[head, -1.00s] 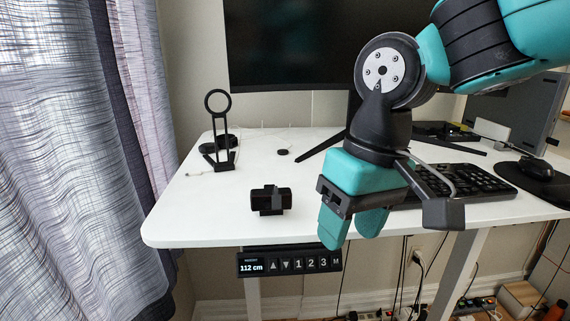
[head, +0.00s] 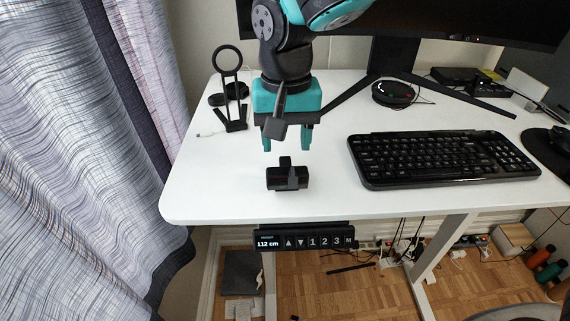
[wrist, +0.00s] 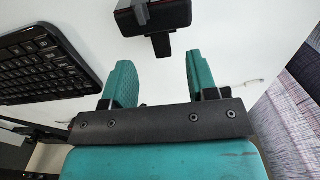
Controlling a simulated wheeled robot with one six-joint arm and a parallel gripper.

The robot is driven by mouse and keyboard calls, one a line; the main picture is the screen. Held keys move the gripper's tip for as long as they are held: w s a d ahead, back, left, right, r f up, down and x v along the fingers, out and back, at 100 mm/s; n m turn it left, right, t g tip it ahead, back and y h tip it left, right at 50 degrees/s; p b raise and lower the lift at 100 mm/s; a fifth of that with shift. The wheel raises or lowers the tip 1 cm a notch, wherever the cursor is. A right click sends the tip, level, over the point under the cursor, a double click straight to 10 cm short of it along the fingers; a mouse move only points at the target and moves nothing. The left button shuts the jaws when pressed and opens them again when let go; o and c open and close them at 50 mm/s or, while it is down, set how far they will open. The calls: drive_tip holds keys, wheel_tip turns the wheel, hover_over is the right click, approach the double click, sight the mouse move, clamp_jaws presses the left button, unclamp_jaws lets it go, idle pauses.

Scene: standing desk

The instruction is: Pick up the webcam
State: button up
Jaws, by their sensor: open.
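The webcam (head: 287,176) is a small black block with a clip or stand part, lying on the white desk near its front edge. My gripper (head: 287,148) is open and empty, with teal fingers pointing down, just behind and above the webcam in the head view. In the wrist view the webcam (wrist: 163,20) is at the top, partly cut off by the frame. It lies beyond the tips of my two teal fingers (wrist: 160,75), roughly between their lines, and is not touched.
A black keyboard (head: 443,158) lies to the right. A black ring stand (head: 229,90) stands at the back left, beside a curtain (head: 75,150). The monitor (head: 450,18) and its legs are behind. The white desk (head: 215,180) is clear around the webcam.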

sight(286, 168)
drive_tip(key=shift+s+f+p, duration=0.15)
drive_tip(key=shift+f+p, duration=1.1)
drive_tip(key=shift+f, duration=2.05)
drive_tip(key=c, duration=0.7)
